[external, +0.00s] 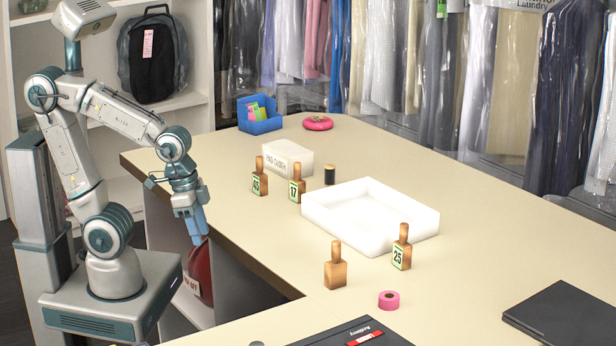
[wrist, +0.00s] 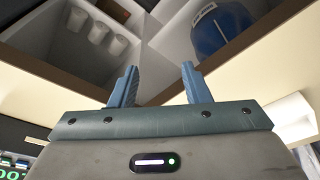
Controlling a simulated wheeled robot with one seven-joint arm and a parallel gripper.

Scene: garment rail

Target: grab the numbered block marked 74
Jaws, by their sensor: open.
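One is marked 45 (external: 260,178), one 17 (external: 297,184) and one 25 (external: 401,248). Another block (external: 335,267) shows no label on its visible sides, so its number cannot be read. No visible label reads 74. My gripper (external: 198,238) hangs at the counter's left edge, apart from all the blocks. In the wrist view, my gripper (wrist: 158,88) has its blue fingers spread with nothing between them.
A white tray (external: 420,232) stands between the blocks. A white box (external: 288,157), dark spool (external: 330,175), blue bin (external: 246,126), pink tape roll (external: 389,300) and black laptop-like item (external: 565,318) are also on the counter (external: 480,210). Its right side is mostly clear.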

